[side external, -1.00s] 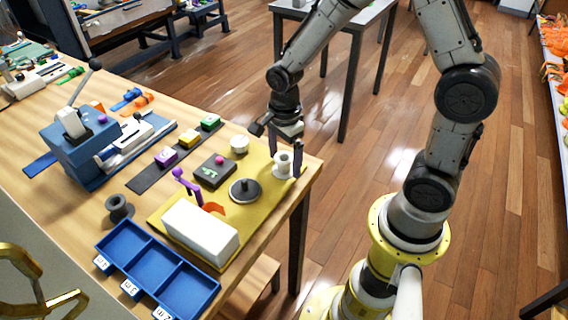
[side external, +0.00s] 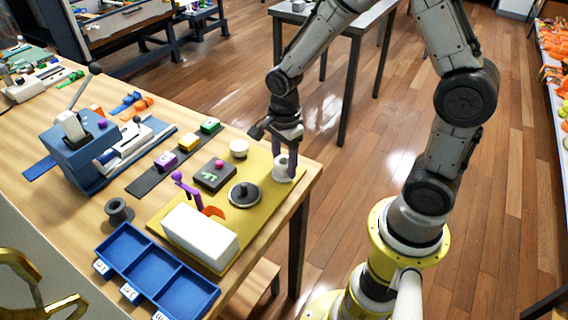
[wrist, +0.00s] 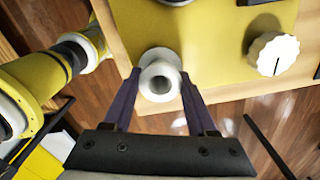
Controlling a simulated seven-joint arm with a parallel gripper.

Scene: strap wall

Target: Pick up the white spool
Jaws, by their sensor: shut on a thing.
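The white spool (wrist: 161,76) stands upright at the corner of the yellow mat, and I look down into its open top in the wrist view. It also shows in the side external view (side external: 283,175), where its lower flange appears to rest on the mat. My gripper (side external: 284,168) reaches down over it from above, with one purple finger on each side. In the wrist view the fingertips of my gripper (wrist: 160,76) flank the hub, shut on it. The fingers hide part of the hub in the side view.
A dark spool (side external: 118,213) and a blue tray (side external: 157,268) stand left. The table edge is close.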

